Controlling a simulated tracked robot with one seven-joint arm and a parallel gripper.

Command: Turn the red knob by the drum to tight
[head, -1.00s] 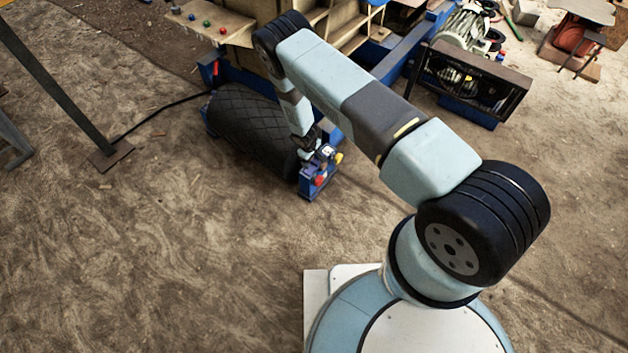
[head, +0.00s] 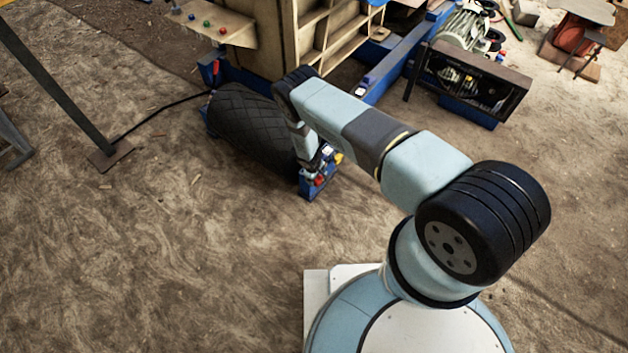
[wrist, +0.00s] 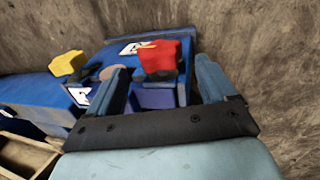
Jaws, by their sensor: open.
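The red knob (wrist: 158,58) sits on a blue bracket (wrist: 118,49) with white labels at the end of the black drum (head: 250,130). In the wrist view my gripper (wrist: 163,82) is open, with one finger on each side of the red knob. Whether the fingers touch it I cannot tell. A yellow knob (wrist: 67,63) is on the same blue bracket, to the left of the fingers. In the head view the red knob (head: 320,181) is small and low on the bracket, with my gripper just above it and partly hiding the bracket.
The tan crusher body (head: 265,45) stands behind the drum. A dark belt-guard frame (head: 490,75) and motor lie at the upper right. A steel post (head: 60,90) stands at the left, with a black cable near it. The dirt floor in front is clear.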

